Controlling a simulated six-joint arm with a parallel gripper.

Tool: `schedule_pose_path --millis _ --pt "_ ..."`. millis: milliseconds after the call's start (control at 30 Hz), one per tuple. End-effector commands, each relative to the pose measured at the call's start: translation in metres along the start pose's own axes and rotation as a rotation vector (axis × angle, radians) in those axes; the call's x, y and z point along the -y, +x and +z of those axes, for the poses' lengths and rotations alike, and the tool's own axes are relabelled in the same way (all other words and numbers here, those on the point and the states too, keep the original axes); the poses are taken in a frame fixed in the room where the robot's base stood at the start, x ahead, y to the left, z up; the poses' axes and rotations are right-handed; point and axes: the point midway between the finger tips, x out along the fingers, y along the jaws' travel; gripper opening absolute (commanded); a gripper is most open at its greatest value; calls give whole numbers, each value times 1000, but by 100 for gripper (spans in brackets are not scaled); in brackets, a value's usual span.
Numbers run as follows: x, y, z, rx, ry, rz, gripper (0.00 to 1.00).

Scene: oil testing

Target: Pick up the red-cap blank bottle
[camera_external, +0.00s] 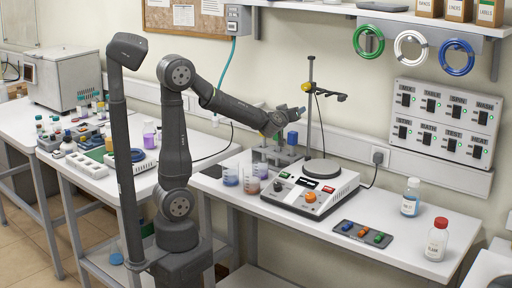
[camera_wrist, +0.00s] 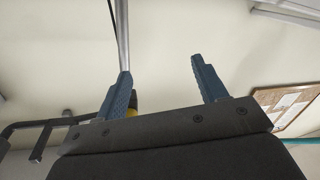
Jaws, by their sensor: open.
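The red-cap bottle (camera_external: 436,240) stands upright near the front right of the right-hand table in the external view. It is clear, with a white label and a red cap. My gripper (camera_external: 302,111) is up at the back of that table, beside the metal stand rod and well to the left of the bottle. In the wrist view my gripper (camera_wrist: 160,88) shows two blue fingers spread apart with nothing between them. The wrist view faces the wall, and the bottle is not in it.
A bottle of blue liquid with a pale cap (camera_external: 410,198) stands behind the red-cap bottle. A stirrer with dials (camera_external: 310,190), its stand rod (camera_external: 309,95), a dark tray with colored pieces (camera_external: 363,234) and beakers (camera_external: 231,174) occupy the table. Free table surface lies between tray and bottles.

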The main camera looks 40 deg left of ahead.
Motion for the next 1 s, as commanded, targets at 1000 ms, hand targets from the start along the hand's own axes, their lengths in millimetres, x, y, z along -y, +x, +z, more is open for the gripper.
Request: schedule_pose_path --millis 1000 --pt "-363 -278 330 223 320 1575 65"
